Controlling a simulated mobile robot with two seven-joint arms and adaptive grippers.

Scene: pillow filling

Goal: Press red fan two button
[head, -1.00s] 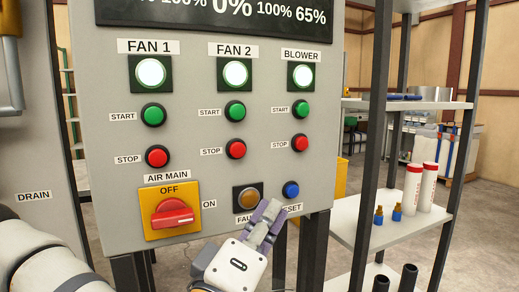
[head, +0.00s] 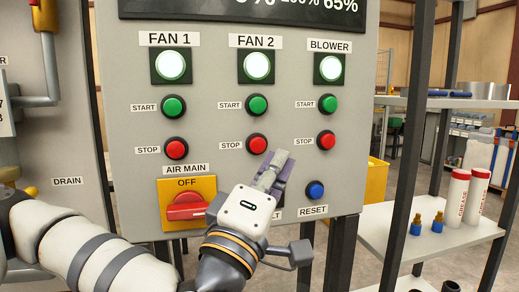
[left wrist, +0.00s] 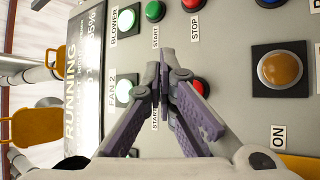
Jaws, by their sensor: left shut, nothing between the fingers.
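The red FAN 2 stop button (head: 257,145) is on the grey control panel (head: 215,90), below the green FAN 2 start button (head: 257,105). In the left wrist view the red button (left wrist: 201,88) shows partly behind a finger. My left gripper (head: 279,160) is shut and empty, its fingertips just below and right of that red button in the head view. I cannot tell whether they touch the panel. The purple-sided fingers also show in the left wrist view (left wrist: 167,58). The FAN 2 lamp (head: 258,66) is lit white. My right gripper is not in view.
Red stop buttons for FAN 1 (head: 176,148) and BLOWER (head: 326,140) flank it. The AIR MAIN red knob (head: 186,207) and blue reset button (head: 315,190) are lower. A shelf (head: 400,235) with grease tubes stands at right.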

